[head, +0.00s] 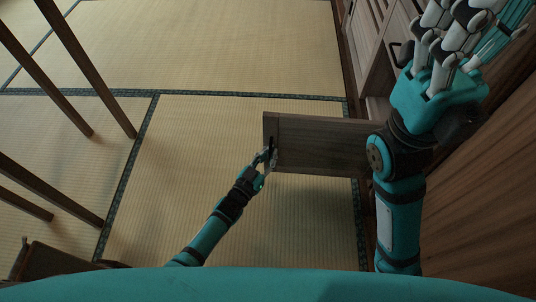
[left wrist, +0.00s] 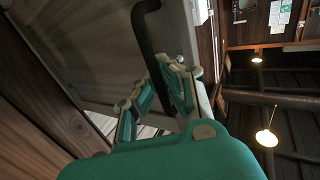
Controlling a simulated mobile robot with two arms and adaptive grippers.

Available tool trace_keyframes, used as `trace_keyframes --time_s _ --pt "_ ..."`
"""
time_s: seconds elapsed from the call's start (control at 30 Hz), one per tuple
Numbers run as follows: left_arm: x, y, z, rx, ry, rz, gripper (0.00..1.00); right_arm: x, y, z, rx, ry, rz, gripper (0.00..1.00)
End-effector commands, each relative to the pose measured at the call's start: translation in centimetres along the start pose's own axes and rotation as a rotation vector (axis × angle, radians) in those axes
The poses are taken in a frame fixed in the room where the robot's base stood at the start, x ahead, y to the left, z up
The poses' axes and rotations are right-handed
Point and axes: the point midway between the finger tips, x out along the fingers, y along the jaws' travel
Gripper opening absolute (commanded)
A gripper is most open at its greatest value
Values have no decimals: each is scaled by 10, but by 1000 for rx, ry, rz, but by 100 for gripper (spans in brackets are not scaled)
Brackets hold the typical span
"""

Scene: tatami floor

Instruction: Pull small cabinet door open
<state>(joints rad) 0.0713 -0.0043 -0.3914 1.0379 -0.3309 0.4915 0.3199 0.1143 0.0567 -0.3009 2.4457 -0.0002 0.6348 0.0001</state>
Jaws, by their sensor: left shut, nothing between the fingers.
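The small cabinet door (head: 325,146) is a dark wooden panel that stands swung out from the cabinet over the tatami. It also shows as a grey-brown panel in the left wrist view (left wrist: 85,40). Its dark bar handle (left wrist: 147,35) is near the door's free edge. My left gripper (head: 267,158) is shut and empty at that free edge, close beside the handle; I cannot tell whether they touch. Its fingers show in the left wrist view (left wrist: 168,85). My right gripper (head: 462,45) is raised at the upper right, and its fingertips are partly cut off.
The wooden cabinet (head: 372,45) runs along the right, partly hidden by my right arm. Dark slender legs (head: 75,55) of furniture stand at the left. The tatami floor (head: 210,130) between them is clear.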

Motion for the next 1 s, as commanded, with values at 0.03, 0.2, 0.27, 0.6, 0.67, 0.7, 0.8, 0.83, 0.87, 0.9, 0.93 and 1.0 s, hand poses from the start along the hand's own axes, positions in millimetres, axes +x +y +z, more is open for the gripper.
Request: trace_keyframes --time_s 0.03,0.2,0.27,0.6,0.67,0.7,0.8,0.83,0.87,0.9,0.93,1.0 --pt "0 -2 -1 3 3 -1 0 0 0 0 0 0 0 40" --pt "0 -2 -1 2 2 -2 0 0 0 0 0 -1 0 40" --pt "0 -2 -1 2 2 -2 0 0 0 1 0 -1 0 40" --pt "0 -1 0 1 1 -1 32 0 0 1 -1 -2 1 40" --pt "0 -1 0 1 1 -1 32 0 0 1 -1 -2 1 40" --pt "0 -1 0 0 1 -1 32 0 0 1 -1 -2 1 40" --pt "0 0 0 0 1 0 32 0 1 1 -2 -2 3 40" --pt "0 0 0 0 1 0 32 0 1 2 -2 -2 4 40" --pt "0 0 -1 0 1 0 32 0 1 2 -2 -2 5 40" --pt "0 -1 -2 1 1 0 32 0 1 1 -2 -2 4 40" --pt "0 -1 -4 1 2 0 32 0 1 1 -2 -2 4 40" --pt "0 -1 -10 2 2 0 32 0 1 1 -2 -2 3 40"
